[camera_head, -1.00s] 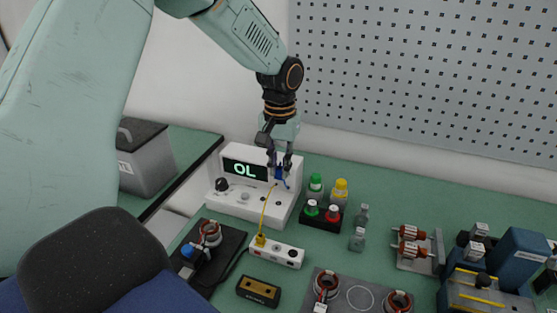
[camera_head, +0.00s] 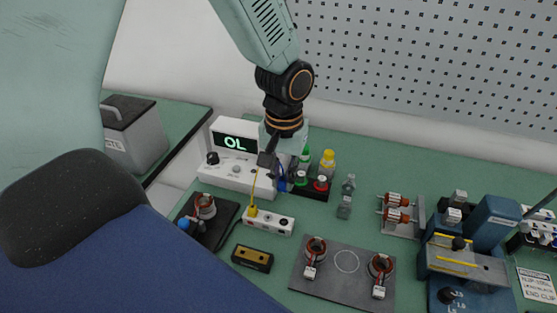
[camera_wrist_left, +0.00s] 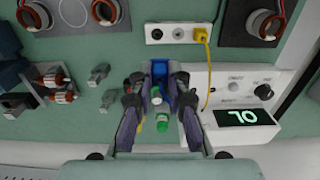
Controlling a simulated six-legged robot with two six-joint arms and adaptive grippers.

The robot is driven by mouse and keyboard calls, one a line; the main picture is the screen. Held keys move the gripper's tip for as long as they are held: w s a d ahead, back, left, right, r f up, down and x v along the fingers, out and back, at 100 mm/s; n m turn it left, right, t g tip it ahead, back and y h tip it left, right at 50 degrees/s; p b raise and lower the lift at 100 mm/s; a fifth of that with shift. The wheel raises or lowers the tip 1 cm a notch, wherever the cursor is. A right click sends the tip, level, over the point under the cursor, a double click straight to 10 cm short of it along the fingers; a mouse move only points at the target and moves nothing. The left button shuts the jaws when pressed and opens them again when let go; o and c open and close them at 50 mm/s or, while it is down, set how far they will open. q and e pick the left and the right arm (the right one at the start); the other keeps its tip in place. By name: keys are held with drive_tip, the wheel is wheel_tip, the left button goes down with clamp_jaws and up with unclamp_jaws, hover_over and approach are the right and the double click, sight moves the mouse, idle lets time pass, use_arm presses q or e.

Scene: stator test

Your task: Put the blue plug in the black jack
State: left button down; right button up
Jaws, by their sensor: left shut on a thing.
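My left gripper (camera_head: 281,178) is shut on the blue plug (camera_head: 283,186), just right of the white meter (camera_head: 232,178) and above the bench. In the left wrist view the blue plug (camera_wrist_left: 160,76) sits between the two fingers (camera_wrist_left: 160,92). A white socket strip (camera_head: 268,224) lies in front of the meter. A yellow plug (camera_head: 253,211) stands in its left end, with a yellow lead running up to the meter. The black jack (camera_head: 285,222) is at the strip's right end and looks empty; it also shows in the left wrist view (camera_wrist_left: 157,34). My right gripper is not in view.
Green (camera_head: 305,157) and yellow-capped (camera_head: 327,163) bottles and a black block with green and red caps (camera_head: 309,189) stand close right of the gripper. A black-and-gold box (camera_head: 252,258) lies in front of the strip. A grey plate with copper coils (camera_head: 345,283) is at front right.

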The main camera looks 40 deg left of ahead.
use_arm(q)
drive_tip(key=shift+s+d, duration=0.35)
drive_tip(key=shift+d, duration=0.1)
drive_tip(key=shift+f, duration=0.1)
drive_tip(key=shift+f+b, duration=2.6)
drive_tip(key=shift+f, duration=1.7)
drive_tip(key=shift+f+p, duration=0.3)
drive_tip(key=shift+p, duration=0.05)
drive_tip(key=shift+f, duration=0.9)
drive_tip(key=c, duration=1.2)
unclamp_jaws()
wheel_tip(320, 180, up, 12)
drive_tip(key=shift+r, duration=0.1)
